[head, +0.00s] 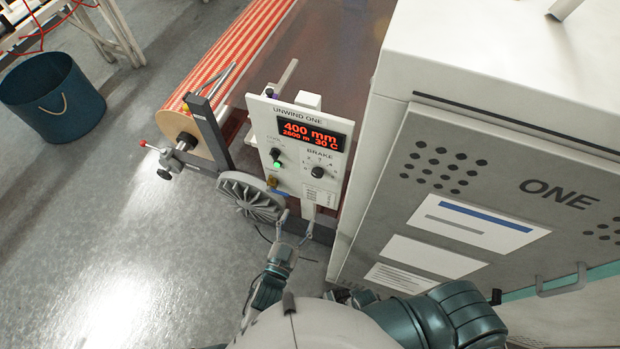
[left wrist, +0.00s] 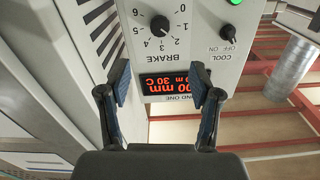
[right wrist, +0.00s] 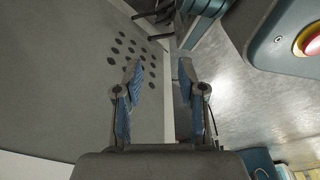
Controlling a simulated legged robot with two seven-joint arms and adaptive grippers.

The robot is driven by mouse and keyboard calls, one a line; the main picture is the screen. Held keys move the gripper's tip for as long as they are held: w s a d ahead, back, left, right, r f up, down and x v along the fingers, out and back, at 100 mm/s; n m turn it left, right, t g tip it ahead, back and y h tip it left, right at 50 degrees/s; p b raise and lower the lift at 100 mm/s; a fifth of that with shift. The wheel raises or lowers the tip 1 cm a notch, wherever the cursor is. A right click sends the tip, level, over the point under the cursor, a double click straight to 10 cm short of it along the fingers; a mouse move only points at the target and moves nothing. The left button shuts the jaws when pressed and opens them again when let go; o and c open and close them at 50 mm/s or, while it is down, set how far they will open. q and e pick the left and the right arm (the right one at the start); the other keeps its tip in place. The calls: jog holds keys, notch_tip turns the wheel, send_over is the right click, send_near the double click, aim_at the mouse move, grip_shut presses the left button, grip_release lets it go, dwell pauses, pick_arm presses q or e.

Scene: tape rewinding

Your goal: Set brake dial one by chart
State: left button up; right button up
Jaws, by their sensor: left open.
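The UNWIND ONE panel (head: 262,120) shows 400 mm, 2600 m and 30 C on its red display (head: 311,133). Its black BRAKE dial (head: 318,172) sits below the display and appears upside down in the left wrist view (left wrist: 160,26), ringed by numbers; its exact setting is hard to read. My left gripper (head: 297,220) is open and empty, just below the panel and apart from the dial. In the left wrist view its fingers (left wrist: 161,82) frame the display. My right gripper (right wrist: 161,72) is open and empty, facing a grey perforated surface.
The white cabinet marked ONE (head: 400,130) stands close on the right, with sheets (head: 478,222) whose text is unreadable. A COOL switch (left wrist: 228,33) is near the dial. A spoked handwheel (head: 250,198) is left of my left gripper. A striped roll (head: 235,55) lies behind.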

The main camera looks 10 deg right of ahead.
aim_at(317, 176)
pick_arm(q)
jog(key=x, duration=1.3)
jog(key=shift+w+d+b, duration=0.3)
jog(key=shift+w+d+f, duration=0.1)
jog(key=shift+w, duration=0.1)
jog(key=c, duration=1)
jog(key=shift+c, duration=0.6)
jog(key=shift+p, duration=0.3)
jog(key=shift+m+p, duration=0.65)
jog(key=shift+m, duration=0.35)
pick_arm(e)
jog(key=shift+s+d+f, duration=0.15)
jog(key=shift+s+f, duration=0.4)
jog(key=shift+s, duration=0.15)
jog(key=shift+s+d+f, duration=0.1)
jog(key=shift+s+f, duration=0.4)
jog(key=shift+s, duration=0.15)
